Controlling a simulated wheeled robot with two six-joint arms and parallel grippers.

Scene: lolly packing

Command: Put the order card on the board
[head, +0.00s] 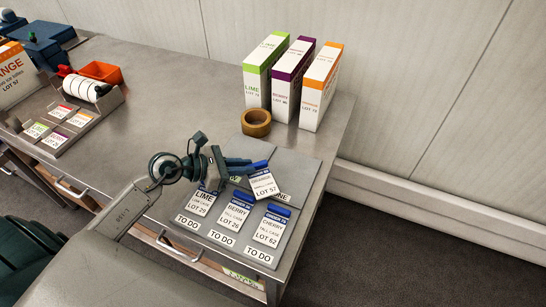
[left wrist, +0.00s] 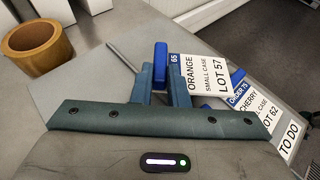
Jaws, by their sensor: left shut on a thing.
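The order card (head: 264,184) is white with a blue top strip and reads ORANGE, SMALL CASE, LOT 57. It also shows in the left wrist view (left wrist: 207,77), tilted. My left gripper (head: 250,167) is shut on its blue top edge and holds it over the board. The grey board (head: 300,176) lies on the near right part of the bench. Its near row, labelled TO DO, holds a LIME card (head: 200,201), a BERRY card (head: 236,214) and a CHERRY card (head: 270,229). The far row's label is partly hidden; "NE" shows. I cannot tell whether the held card touches the board. My right gripper is out of view.
A roll of brown tape (head: 256,122) sits behind the board. A green LIME box (head: 262,75), a purple BERRY box (head: 290,80) and an ORANGE box (head: 321,88) stand at the back right. An orange bin (head: 101,72) and a small-card holder (head: 60,135) are left. The bench middle is clear.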

